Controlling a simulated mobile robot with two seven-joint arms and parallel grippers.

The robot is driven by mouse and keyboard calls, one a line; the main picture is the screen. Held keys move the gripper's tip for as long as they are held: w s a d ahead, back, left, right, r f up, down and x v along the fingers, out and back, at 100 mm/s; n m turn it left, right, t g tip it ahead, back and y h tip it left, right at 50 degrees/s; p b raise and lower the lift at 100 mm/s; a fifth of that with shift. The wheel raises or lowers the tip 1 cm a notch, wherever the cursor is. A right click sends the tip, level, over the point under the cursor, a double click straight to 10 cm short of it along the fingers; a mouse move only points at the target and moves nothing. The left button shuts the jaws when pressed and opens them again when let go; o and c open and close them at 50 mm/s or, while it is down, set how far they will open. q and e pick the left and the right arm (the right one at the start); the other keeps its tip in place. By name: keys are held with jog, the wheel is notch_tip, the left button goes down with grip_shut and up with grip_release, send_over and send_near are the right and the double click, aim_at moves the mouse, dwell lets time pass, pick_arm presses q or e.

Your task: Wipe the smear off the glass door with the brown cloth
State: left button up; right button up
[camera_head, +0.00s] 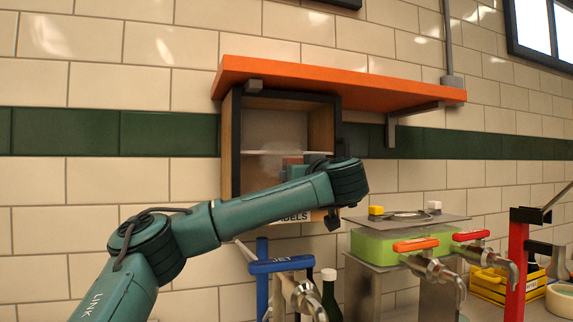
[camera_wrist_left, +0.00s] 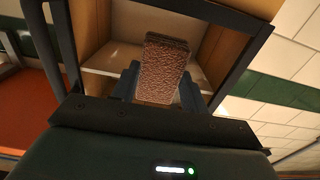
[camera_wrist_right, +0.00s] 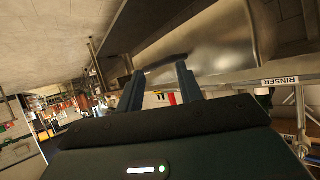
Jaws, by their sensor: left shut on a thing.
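The glass door (camera_head: 275,125) fronts a small wooden, dark-framed cabinet under an orange shelf. A pale hazy patch, perhaps the smear, shows on the glass just above my left gripper (camera_head: 292,170); its lower extent is hidden. My left gripper is shut on the brown cloth (camera_wrist_left: 163,68), a folded brown block between its fingers. The cloth also shows small in the head view (camera_head: 292,160), in front of the door's lower part. I cannot tell whether it touches the glass. My right gripper (camera_wrist_right: 160,78) is open and empty, seen only in the right wrist view.
The orange shelf (camera_head: 330,83) juts out above the cabinet. Below right are a green box (camera_head: 385,246), taps with orange and red handles (camera_head: 416,244), a blue tap handle (camera_head: 282,264) and a dark bottle (camera_head: 330,293). In the right wrist view, a metal vessel (camera_wrist_right: 215,50) is beside the fingers.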

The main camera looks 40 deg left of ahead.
pick_arm(q)
jog(key=shift+p+x, duration=0.35)
jog(key=shift+x, duration=0.5)
notch_tip(320, 180, up, 7)
jog(key=p, duration=0.5)
jog(key=shift+d+p, duration=0.1)
jog(key=shift+p, duration=0.2)
jog(key=shift+s+f, duration=0.1)
notch_tip(320, 180, down, 7)
jog(key=b, duration=0.5)
jog(key=shift+r, duration=0.2)
